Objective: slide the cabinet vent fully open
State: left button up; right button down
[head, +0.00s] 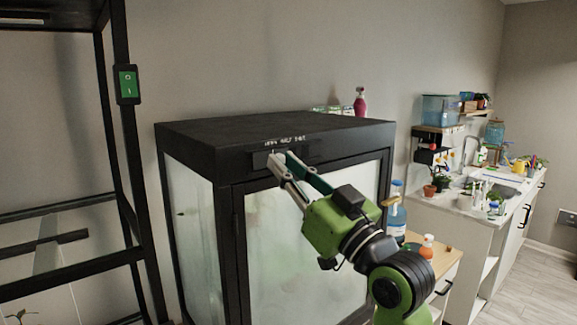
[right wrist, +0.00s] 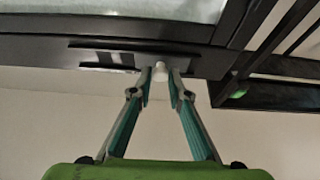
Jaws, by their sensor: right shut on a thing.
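The cabinet (head: 229,132) is a black-framed case with frosted glass panels. Its vent (head: 262,160) is a dark strip on the upper front frame, under a small white label with marks. In the right wrist view the vent (right wrist: 100,59) shows slots left of a small white knob (right wrist: 160,66). My right gripper (head: 280,162) reaches the vent from the lower right. In the right wrist view its fingertips (right wrist: 161,76) are on both sides of the knob, closed on it. In the head view the fingers hide the knob. My left gripper is not in view.
A black rack with a green switch (head: 126,84) stands at the left. A pink spray bottle (head: 360,101) is behind the cabinet top. A low wooden stand with bottles (head: 427,247) is right of the cabinet. A sink counter (head: 455,207) with plants stands further right.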

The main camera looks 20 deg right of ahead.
jog(key=shift+f+y, duration=0.1)
jog(key=shift+y, duration=0.3)
jog(key=c, duration=2)
grip_release()
jog(key=shift+a, duration=0.15)
jog(key=shift+c, duration=0.2)
jog(key=shift+o, duration=0.4)
jog(key=shift+s+a, duration=0.1)
jog(key=shift+a, duration=0.1)
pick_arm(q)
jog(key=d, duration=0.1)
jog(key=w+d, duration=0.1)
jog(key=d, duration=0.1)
pick_arm(e)
jog(key=v, duration=0.7)
jog(key=shift+s, duration=0.2)
